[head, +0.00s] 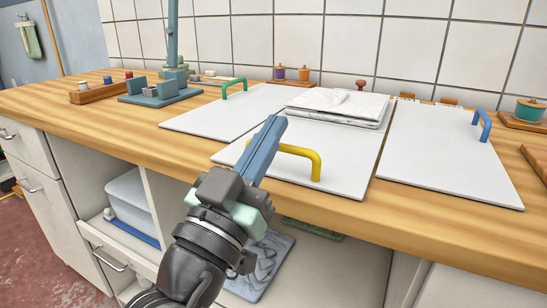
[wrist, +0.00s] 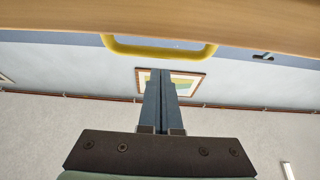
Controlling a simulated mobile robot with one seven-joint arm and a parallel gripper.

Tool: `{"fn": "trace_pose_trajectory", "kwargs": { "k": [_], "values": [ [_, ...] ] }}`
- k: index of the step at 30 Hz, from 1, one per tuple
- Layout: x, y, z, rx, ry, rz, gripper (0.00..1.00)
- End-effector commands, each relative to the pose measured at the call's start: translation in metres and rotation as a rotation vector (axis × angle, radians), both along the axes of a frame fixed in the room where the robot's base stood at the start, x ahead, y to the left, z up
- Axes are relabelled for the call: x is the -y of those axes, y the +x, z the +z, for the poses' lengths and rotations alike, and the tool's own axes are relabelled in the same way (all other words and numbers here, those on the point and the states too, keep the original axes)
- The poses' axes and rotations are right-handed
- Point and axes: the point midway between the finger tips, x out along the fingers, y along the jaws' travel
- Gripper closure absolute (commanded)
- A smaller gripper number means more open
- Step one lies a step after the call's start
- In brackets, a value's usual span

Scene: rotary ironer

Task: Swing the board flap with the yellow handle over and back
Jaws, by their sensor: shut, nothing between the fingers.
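The white board flap (head: 345,160) with the yellow handle (head: 300,151) lies flat on the wooden counter in the head view. The handle stands up near the board's front edge. The wrist view shows the yellow handle (wrist: 160,50) just beyond the fingertips. My gripper (head: 275,124) is shut and empty. In the head view its blue-grey fingers overlap the left end of the handle and hide part of it and of the board. The fingers also show in the wrist view (wrist: 161,74). Whether they touch the handle, I cannot tell.
A folded white cloth pile (head: 340,103) lies at the board's back. Boards with a green handle (head: 234,84) and a blue handle (head: 483,124) lie left and right. A tiled wall (head: 430,50) stands behind. Open shelves (head: 345,255) lie below the counter (head: 440,225).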

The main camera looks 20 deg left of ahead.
Motion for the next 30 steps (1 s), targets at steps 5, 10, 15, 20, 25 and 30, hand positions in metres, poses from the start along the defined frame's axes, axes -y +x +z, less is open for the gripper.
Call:
{"fn": "trace_pose_trajectory", "kwargs": {
  "k": [5,10,15,20,25,30],
  "values": [
    [0.001,-0.002,-0.019,0.050,-0.001,-0.001,1.00],
    [0.000,-0.004,-0.024,0.080,-0.002,-0.001,1.00],
    [0.000,-0.004,-0.025,0.097,-0.004,-0.001,1.00],
    [0.000,-0.005,-0.025,0.103,-0.004,-0.001,1.00],
    [0.000,-0.005,-0.024,0.104,-0.004,-0.001,1.00],
    [0.000,-0.005,-0.024,0.103,-0.003,0.000,1.00]
  ]
}}
